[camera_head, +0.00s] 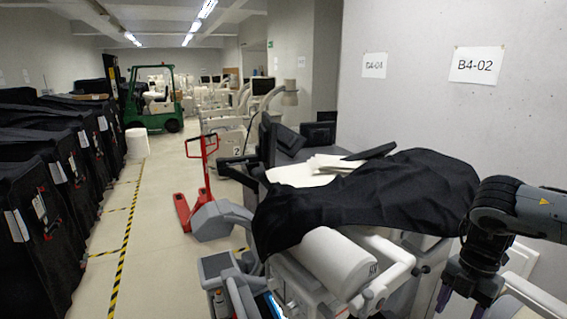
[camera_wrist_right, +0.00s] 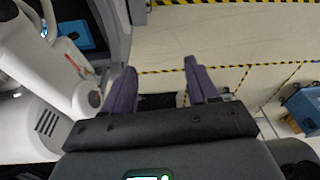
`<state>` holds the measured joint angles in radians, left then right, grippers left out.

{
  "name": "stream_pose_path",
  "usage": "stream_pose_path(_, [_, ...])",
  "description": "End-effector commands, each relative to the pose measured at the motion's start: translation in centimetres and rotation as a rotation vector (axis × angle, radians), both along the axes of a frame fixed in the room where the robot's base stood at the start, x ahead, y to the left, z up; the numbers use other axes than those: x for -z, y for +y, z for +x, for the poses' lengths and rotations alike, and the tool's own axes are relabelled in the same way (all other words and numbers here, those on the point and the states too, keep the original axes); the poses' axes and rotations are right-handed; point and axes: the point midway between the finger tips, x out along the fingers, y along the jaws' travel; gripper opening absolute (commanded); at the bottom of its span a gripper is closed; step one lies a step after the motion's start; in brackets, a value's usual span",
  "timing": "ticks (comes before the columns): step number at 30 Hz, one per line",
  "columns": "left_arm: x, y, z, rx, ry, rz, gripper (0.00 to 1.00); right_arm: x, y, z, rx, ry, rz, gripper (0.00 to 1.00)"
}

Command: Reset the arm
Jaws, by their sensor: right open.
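My right arm (camera_head: 520,208) comes in from the right edge in the head view. Its gripper (camera_head: 460,300) hangs down at the lower right, beside the white frame of a covered cart (camera_head: 335,258). In the right wrist view the purple fingers of the gripper (camera_wrist_right: 158,82) are spread apart with nothing between them. The floor shows beyond them. My left gripper is not in view.
A black cover (camera_head: 375,195) drapes over the cart by the wall. A red pallet jack (camera_head: 205,185) and a green forklift (camera_head: 150,100) stand further back. Black-covered carts (camera_head: 40,220) line the left.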

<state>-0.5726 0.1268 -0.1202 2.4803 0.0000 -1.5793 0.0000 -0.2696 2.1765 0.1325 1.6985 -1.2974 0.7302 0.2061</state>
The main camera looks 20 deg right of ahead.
Motion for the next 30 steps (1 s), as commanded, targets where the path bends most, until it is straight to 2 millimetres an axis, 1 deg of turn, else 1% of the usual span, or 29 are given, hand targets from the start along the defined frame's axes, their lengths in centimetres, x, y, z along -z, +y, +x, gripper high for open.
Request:
stream_pose_path(1, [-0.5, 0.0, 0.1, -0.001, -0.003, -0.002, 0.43, 1.1, 0.2, -0.6, 0.009, 0.014, 0.040, 0.58])
stream_pose_path(5, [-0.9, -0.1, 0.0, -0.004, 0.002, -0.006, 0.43, 4.3, 1.0, -2.1, 0.027, 0.047, 0.143, 0.58])
stream_pose_path(8, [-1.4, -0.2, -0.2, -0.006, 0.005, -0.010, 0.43, 7.3, 2.4, -3.6, 0.037, 0.070, 0.253, 0.58])
stream_pose_path(11, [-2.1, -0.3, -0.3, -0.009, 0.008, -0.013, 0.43, 11.1, 4.8, -5.3, 0.046, 0.082, 0.380, 0.58])
stream_pose_path(12, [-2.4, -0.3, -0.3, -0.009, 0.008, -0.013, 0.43, 12.7, 6.0, -6.0, 0.049, 0.078, 0.431, 0.58])
stream_pose_path(14, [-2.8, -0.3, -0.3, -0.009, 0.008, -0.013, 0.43, 15.0, 8.0, -7.0, 0.054, 0.066, 0.500, 0.58])
stream_pose_path(15, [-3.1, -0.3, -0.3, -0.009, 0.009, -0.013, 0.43, 16.5, 9.5, -7.5, 0.058, 0.051, 0.542, 0.58])
stream_pose_path(17, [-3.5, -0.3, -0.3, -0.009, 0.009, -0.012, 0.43, 18.4, 11.8, -8.3, 0.068, 0.025, 0.599, 0.58])
stream_pose_path(18, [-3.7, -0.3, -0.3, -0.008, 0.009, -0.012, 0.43, 19.6, 13.4, -8.6, 0.077, 0.002, 0.634, 0.58])
stream_pose_path(20, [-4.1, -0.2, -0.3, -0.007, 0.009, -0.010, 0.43, 21.1, 16.0, -9.1, 0.096, -0.036, 0.681, 0.58])
stream_pose_path(21, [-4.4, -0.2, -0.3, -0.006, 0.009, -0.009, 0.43, 21.9, 17.9, -9.3, 0.112, -0.066, 0.711, 0.58])
stream_pose_path(23, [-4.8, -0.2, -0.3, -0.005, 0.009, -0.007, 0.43, 22.8, 20.6, -9.4, 0.143, -0.115, 0.751, 0.58])
stream_pose_path(24, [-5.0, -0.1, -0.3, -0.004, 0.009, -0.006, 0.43, 23.3, 22.4, -9.4, 0.168, -0.149, 0.772, 0.58])
stream_pose_path(25, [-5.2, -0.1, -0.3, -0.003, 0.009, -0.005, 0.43, 23.5, 23.8, -9.3, 0.190, -0.176, 0.787, 0.58])
stream_pose_path(27, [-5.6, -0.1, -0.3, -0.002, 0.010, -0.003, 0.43, 23.7, 26.8, -8.9, 0.252, -0.243, 0.817, 0.58])
stream_pose_path(30, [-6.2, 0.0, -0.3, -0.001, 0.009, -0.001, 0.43, 23.2, 30.7, -7.8, 0.368, -0.337, 0.840, 0.58])
